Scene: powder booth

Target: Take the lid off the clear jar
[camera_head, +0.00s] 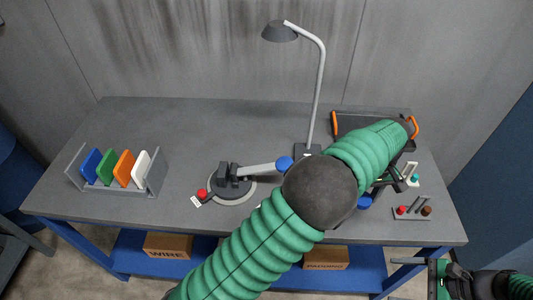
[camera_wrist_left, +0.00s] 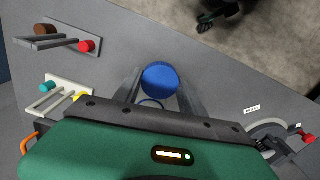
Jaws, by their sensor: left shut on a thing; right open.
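A round blue lid (camera_wrist_left: 160,79) shows between the two fingers of my left gripper (camera_wrist_left: 159,88) in the left wrist view. The left gripper is shut on it. A thin curved rim under the lid may be the clear jar; its body is mostly hidden, and I cannot tell if the lid is seated or apart. In the head view the blue lid (camera_head: 364,202) shows below my left gripper (camera_head: 378,192), near the table's front right, with the green arm covering much of it. My right gripper (camera_head: 403,277) is open and empty, off the table's front right corner.
The grey table (camera_head: 120,135) carries a rack (camera_head: 112,191) of coloured plates at left. A round fixture (camera_head: 232,184) with a blue-ended lever stands mid-front. A lamp (camera_head: 318,90) rises behind. Small peg racks (camera_head: 412,213) stand at right. The table's back left is clear.

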